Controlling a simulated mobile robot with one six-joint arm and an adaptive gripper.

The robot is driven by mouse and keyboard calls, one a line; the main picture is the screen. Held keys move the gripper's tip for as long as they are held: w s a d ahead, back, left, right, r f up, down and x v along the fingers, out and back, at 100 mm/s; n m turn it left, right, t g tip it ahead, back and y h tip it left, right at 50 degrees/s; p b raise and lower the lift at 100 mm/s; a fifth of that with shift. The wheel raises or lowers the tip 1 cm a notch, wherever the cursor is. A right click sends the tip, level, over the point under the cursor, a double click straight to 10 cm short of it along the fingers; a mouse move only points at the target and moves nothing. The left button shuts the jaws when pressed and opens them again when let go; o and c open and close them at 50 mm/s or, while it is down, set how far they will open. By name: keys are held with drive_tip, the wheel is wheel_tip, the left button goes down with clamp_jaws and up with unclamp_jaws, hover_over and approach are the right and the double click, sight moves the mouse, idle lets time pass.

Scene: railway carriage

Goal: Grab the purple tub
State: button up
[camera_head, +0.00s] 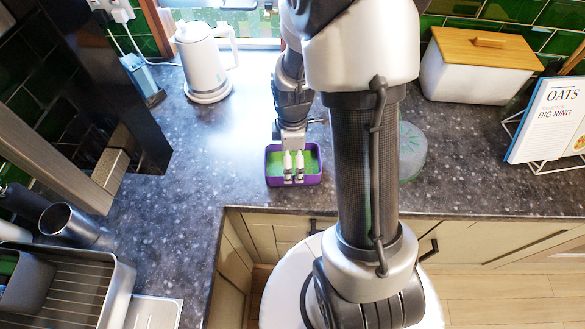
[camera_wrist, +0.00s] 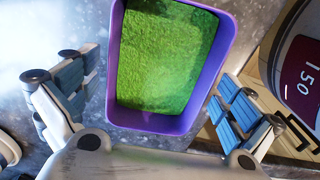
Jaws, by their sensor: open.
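The purple tub (camera_wrist: 163,122) is an open tub with rounded corners and green grainy contents. In the wrist view it sits at the upper middle, between and ahead of the blue-padded fingers of my gripper (camera_wrist: 155,105). The fingers are spread wide, one on each side of the tub, with a visible gap on both sides. In the head view the purple tub (camera_head: 296,181) rests on the dark speckled counter near its front edge. My gripper (camera_head: 293,167) points down over it there. My arm hides part of the counter to its right.
A white kettle (camera_head: 205,62) stands behind and left. A white bread bin (camera_head: 477,66) with a wooden lid and a cookbook on a stand (camera_head: 548,120) are at right. A clear greenish container (camera_head: 411,150) is partly behind my arm. A dish rack (camera_head: 75,290) is at lower left.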

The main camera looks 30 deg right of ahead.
drive_tip(key=shift+f, duration=0.6)
drive_tip(key=shift+r, duration=0.1)
drive_tip(key=shift+c, duration=0.4)
drive_tip(key=c, duration=1)
drive_tip(key=shift+r, duration=0.1)
